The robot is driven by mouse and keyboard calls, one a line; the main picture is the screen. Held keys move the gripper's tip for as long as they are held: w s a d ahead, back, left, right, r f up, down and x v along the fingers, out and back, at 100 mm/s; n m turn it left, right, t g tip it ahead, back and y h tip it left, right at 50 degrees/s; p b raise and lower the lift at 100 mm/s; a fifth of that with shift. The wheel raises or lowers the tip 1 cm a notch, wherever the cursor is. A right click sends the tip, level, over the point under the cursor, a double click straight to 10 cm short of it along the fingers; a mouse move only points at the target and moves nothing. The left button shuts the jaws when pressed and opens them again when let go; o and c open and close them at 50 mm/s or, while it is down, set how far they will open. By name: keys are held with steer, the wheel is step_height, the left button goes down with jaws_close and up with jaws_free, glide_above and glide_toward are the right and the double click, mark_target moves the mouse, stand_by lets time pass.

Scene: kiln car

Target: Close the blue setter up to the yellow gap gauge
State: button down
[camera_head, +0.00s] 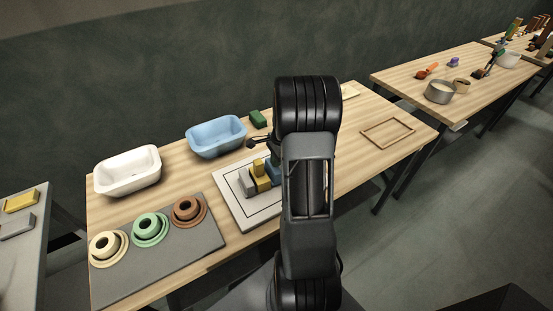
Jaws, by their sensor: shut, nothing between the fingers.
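The yellow gap gauge (262,182) stands on a white board with dark outlines (241,215), near the middle of the table. A grey block (246,183) stands close on its left. A dark blue block, which looks like the blue setter (276,171), shows on the right of the yellow piece, partly hidden by my arm. I cannot tell whether the blue and yellow pieces touch. My gripper (269,148) is shut and empty, near the top of these blocks. Much of it is hidden behind my arm, and contact with the blue setter cannot be made out.
A blue basin (216,147) and a green block (258,118) are behind the board. A white basin (127,184) stands left. A grey mat (205,246) with three ringed pieces lies front left. A wooden frame (388,142) lies right, with bare table around it.

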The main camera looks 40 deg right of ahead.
steer(key=d, duration=0.3)
steer(key=s+d+b, duration=0.1)
steer(key=d, duration=0.3)
steer(key=s+d+b, duration=0.1)
steer(key=d, duration=0.2)
steer(key=shift+s+d+r, duration=0.2)
steer(key=shift+d+r, duration=0.1)
steer(key=shift+s+d, duration=0.15)
steer(key=shift+d, duration=0.45)
